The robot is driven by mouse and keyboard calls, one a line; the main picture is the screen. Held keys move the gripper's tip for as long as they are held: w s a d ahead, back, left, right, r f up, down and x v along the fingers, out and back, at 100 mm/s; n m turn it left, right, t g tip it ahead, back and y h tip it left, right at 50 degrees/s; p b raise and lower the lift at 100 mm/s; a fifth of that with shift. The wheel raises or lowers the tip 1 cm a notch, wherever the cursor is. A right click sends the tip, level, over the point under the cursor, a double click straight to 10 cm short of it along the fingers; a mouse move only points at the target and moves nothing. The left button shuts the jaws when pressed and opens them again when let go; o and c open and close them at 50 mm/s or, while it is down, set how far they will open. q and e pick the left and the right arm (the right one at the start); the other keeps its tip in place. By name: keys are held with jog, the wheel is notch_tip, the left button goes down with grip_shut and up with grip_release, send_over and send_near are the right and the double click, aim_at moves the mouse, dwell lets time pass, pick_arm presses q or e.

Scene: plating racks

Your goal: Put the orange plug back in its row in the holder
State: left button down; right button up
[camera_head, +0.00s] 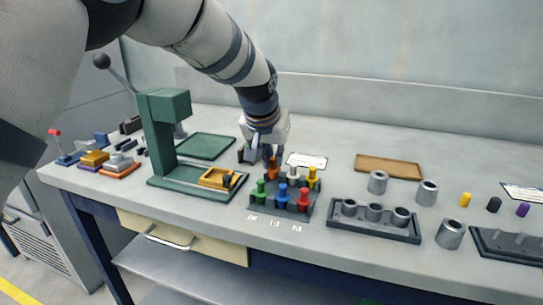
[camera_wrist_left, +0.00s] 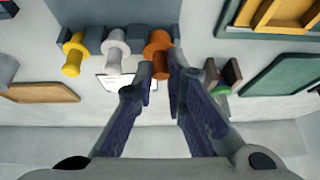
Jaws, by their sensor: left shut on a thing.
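The dark grey holder (camera_head: 283,212) stands on the bench with plugs in two rows. The front row has a green plug (camera_head: 260,190), a blue plug (camera_head: 282,193) and a red plug (camera_head: 304,199). The back row has the orange plug (camera_head: 272,170) at left, then a white plug (camera_head: 294,174) and a yellow plug (camera_head: 312,176). My left gripper (camera_head: 262,157) is shut on the orange plug, which also shows between its fingers in the left wrist view (camera_wrist_left: 158,45). The orange plug stands in line with white and yellow; its lower end is hidden, so I cannot tell how deep it sits. My right gripper is out of view.
A green press (camera_head: 165,140) with a yellow tray (camera_head: 217,180) stands left of the holder. A grey rack (camera_head: 372,229) with metal cups is to the right, with loose cups (camera_head: 450,234) around it. A white card (camera_head: 307,160) lies behind the holder.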

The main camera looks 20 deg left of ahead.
pick_arm(q)
jog(key=shift+w+f, duration=0.3)
jog(key=shift+w, duration=0.05)
jog(key=shift+s+f, duration=0.1)
jog(key=shift+s, duration=0.05)
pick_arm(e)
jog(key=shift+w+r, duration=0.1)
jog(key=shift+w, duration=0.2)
pick_arm(q)
jog(key=c, duration=1.6)
grip_release()
jog(key=shift+f, duration=0.15)
jog(key=shift+c, duration=0.2)
jog(key=shift+r, duration=0.25)
jog(key=p+v, duration=0.1)
jog(key=v, duration=1.1)
jog(key=shift+r, duration=0.25)
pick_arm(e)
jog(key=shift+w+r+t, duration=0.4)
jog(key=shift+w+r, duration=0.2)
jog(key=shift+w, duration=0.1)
